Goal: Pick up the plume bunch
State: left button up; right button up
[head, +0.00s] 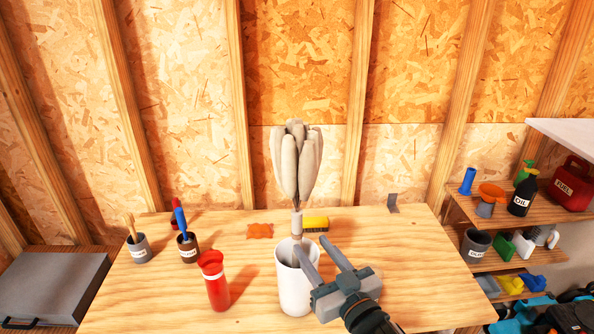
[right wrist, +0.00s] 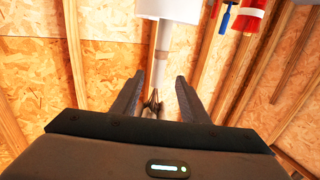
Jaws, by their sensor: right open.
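The plume bunch (head: 296,165) has several pale beige plumes on a pale stem. It stands upright in a tall white vase (head: 294,290) on the wooden workbench. In the head view my right gripper (head: 311,243) is open, its fingers reaching toward the stem just above the vase rim. In the right wrist view the stem (right wrist: 161,50) runs down from the white vase (right wrist: 168,9) and lines up between the open fingertips (right wrist: 160,76). I cannot tell whether the fingers touch it. The plume heads do not show clearly there. My left gripper is not in view.
Labelled cups (head: 188,250) with tools stand further left. Shelves (head: 520,216) with bottles and cans are right.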

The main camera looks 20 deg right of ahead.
aim_at(299, 227)
jog(key=w, duration=0.2)
jog(key=w+p, duration=0.1)
jog(key=w, duration=0.1)
jog(key=w+p, duration=0.1)
jog(key=w, duration=0.2)
jog(key=shift+w+a+r, duration=0.1)
jog(key=shift+a, duration=0.3)
jog(key=shift+w+p, duration=0.3)
jog(key=shift+w, duration=0.2)
jog(key=shift+w+a+r+p, duration=0.1)
jog(key=shift+w+p, duration=0.25)
jog(key=shift+p, duration=0.05)
jog(key=w+p, duration=0.2)
jog(key=w, duration=0.2)
jog(key=shift+w+a, duration=0.2)
